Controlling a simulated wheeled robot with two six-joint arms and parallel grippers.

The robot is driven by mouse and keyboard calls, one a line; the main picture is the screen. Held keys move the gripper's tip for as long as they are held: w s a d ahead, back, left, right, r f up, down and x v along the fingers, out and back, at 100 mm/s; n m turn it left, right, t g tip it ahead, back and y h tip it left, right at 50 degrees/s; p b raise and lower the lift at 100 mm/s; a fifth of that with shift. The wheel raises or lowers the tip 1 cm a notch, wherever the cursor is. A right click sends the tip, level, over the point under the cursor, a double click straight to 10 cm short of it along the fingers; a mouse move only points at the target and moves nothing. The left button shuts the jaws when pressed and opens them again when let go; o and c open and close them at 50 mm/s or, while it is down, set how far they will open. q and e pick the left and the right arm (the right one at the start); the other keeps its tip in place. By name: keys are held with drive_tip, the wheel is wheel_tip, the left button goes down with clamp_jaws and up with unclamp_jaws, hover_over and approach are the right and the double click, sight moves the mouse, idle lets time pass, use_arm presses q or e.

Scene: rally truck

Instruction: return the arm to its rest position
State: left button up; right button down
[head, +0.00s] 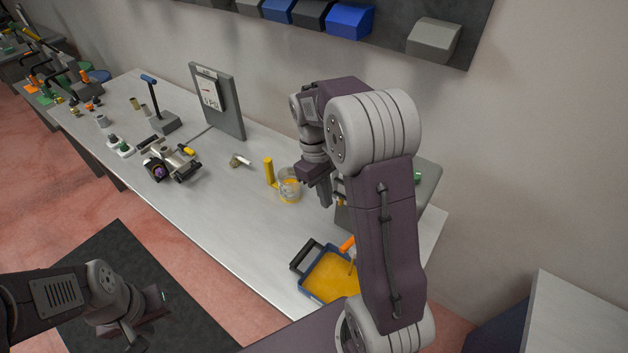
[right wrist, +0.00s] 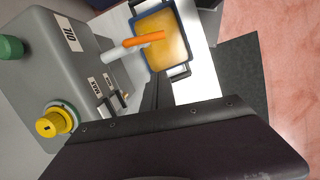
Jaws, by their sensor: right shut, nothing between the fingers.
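My right arm reaches over the right part of the workbench in the head view. Its gripper (head: 324,196) points down beside a clear jar with amber liquid (head: 289,186) and is shut and empty. A dark finger (right wrist: 158,92) shows in the right wrist view. My left gripper (head: 138,328) hangs low at the left, over the dark floor mat and off the bench; its jaw opening is unclear.
A grey box (right wrist: 65,60) with a yellow knob (right wrist: 52,123) stands close to the right gripper. A blue tray of amber liquid (head: 328,276) lies at the bench front. A yellow cylinder (head: 269,171) stands by the jar. A small truck chassis (head: 170,163) sits farther left.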

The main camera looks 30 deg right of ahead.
use_arm(q)
wheel_tip(320, 180, down, 15)
drive_tip(key=b, duration=1.4)
drive_tip(key=shift+w+r, duration=0.2)
drive_tip(key=shift+w, duration=0.1)
use_arm(e)
drive_tip(key=s+a+f+m+t, duration=0.1)
drive_tip(key=s+a+f, duration=0.3)
drive_tip(key=f, duration=0.6)
drive_tip(key=s+a+f+m+t+y, duration=0.1)
drive_tip(key=s+a+f+m+t, duration=0.1)
drive_tip(key=f, duration=0.8)
drive_tip(key=s+a+m, duration=0.1)
drive_tip(key=s+a, duration=0.1)
drive_tip(key=s, duration=0.1)
drive_tip(key=shift+a+t, duration=0.15)
drive_tip(key=shift+t, duration=0.15)
